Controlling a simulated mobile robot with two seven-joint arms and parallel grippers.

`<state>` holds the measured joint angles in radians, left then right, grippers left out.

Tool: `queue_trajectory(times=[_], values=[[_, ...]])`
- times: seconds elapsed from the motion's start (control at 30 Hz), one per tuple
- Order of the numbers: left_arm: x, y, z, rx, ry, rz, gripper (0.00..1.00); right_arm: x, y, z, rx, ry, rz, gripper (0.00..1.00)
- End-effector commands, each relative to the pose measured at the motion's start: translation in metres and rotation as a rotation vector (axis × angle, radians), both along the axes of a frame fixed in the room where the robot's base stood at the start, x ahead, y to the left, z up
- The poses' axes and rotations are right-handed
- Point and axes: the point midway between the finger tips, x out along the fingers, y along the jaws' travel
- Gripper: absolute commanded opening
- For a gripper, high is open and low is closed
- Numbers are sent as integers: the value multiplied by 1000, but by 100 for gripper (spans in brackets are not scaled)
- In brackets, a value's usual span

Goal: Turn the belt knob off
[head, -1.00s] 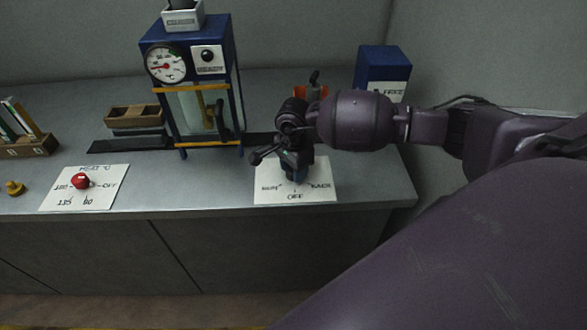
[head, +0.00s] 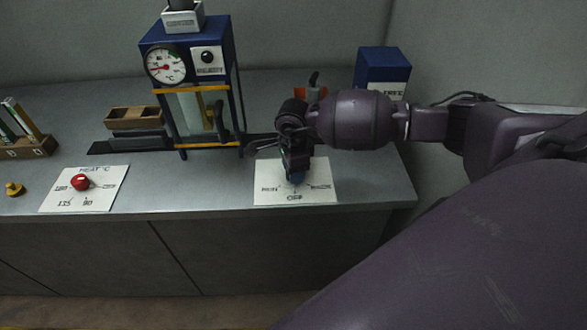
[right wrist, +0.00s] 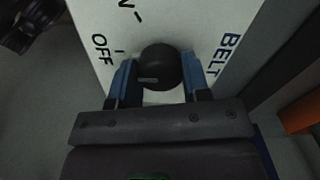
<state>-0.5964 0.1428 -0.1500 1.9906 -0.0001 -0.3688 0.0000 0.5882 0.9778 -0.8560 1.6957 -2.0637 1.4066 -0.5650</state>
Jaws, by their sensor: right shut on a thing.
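The belt knob (right wrist: 161,66) is a dark round knob on a white card (head: 322,195). In the right wrist view its pale mark lies left of and below the knob's middle. The word OFF shows on the card to the left, and BELT to the right. My right gripper (right wrist: 158,76) is shut on the knob, one blue finger on each side. In the head view my right gripper (head: 296,178) points down over the card and hides the knob. My left gripper is not in view.
A second card (head: 105,198) with a red knob (head: 81,183) lies left on the grey bench (head: 200,190). A blue-framed machine with a dial (head: 166,65) stands behind. A blue box (head: 381,68) stands at the back right. The bench is clear between the two cards.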

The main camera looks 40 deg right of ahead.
Motion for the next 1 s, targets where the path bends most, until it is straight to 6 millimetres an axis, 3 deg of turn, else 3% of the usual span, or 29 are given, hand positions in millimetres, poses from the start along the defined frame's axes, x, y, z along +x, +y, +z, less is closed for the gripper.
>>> queue_trajectory(times=[0.13,0.17,0.3,0.67,1.0], values=[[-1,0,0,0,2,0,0,0,-1,0,-1,0,0,20],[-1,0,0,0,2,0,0,0,-1,0,-1,0,1,46],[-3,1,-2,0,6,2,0,0,0,0,-1,0,1,68],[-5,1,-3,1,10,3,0,0,0,4,0,-1,1,69],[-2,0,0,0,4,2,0,1,0,57,-1,-4,3,69]])
